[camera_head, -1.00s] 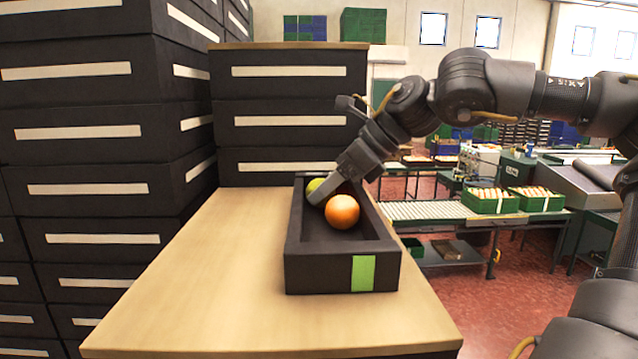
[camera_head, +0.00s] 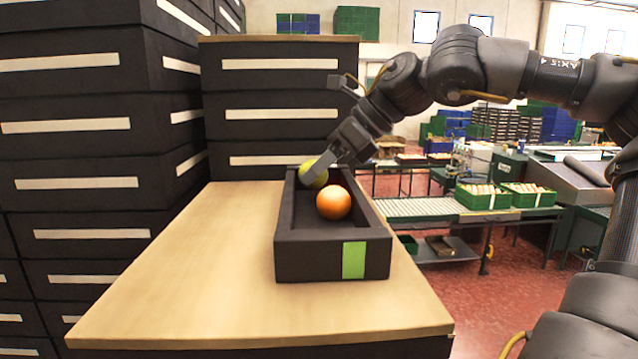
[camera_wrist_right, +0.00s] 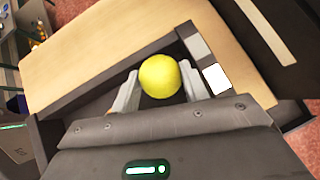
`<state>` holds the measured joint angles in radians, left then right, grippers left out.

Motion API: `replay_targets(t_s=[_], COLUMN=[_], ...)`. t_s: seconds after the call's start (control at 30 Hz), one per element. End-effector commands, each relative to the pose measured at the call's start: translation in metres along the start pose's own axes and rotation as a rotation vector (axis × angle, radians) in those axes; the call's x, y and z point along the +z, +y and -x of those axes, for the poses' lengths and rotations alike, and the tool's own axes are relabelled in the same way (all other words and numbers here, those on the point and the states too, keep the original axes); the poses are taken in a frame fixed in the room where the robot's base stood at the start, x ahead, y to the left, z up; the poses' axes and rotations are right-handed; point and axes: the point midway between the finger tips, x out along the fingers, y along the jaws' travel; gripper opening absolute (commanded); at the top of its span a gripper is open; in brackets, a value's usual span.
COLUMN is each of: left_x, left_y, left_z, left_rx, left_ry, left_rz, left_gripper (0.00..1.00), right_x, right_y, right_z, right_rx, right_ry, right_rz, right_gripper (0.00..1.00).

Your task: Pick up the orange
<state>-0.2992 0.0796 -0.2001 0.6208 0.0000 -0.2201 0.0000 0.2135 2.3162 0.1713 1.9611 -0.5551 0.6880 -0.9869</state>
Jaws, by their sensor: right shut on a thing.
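The orange (camera_head: 333,202) lies in the dark open box (camera_head: 290,268), towards its near half. A yellow-green fruit (camera_head: 310,178) is at the far end of the box, just behind the orange. My right gripper (camera_head: 316,172) comes in from the right and is shut on this yellow-green fruit, not on the orange. In the right wrist view the fruit (camera_wrist_right: 160,76) sits between the two fingers. The fruit appears at about rim height. The orange cannot be made out in the wrist view. My left gripper is not in view.
The box stands on a wooden table (camera_head: 180,290) and has a green label (camera_head: 353,260). Tall stacks of dark crates (camera_head: 80,185) stand on the left, more crates (camera_head: 280,110) behind. The table is bare left of the box. Green crates (camera_head: 483,197) stand on a roller conveyor at right.

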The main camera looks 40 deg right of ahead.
Motion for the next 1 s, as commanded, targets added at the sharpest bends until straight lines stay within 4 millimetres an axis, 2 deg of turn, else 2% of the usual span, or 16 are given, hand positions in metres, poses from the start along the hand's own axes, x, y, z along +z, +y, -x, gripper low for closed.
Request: replay_targets(t_s=[0.07,0.37,0.6,0.8,1.0], left_x=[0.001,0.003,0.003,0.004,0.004], left_y=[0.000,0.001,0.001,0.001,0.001], left_z=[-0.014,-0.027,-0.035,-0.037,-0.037], left_rx=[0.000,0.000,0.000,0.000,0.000], left_ry=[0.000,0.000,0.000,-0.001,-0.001], left_rz=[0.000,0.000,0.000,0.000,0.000], left_gripper=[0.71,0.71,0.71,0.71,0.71], right_x=[0.006,0.021,0.004,-0.002,-0.004], right_y=[0.000,-0.028,-0.059,-0.071,-0.074], right_z=[0.006,0.084,0.133,0.155,0.162], right_rx=[-0.005,-0.008,-0.005,-0.002,-0.001], right_ry=[-0.002,-0.005,-0.002,-0.001,0.000], right_rz=[0.002,-0.002,-0.003,-0.001,0.001], right_gripper=[0.21,0.21,0.21,0.21,0.21])
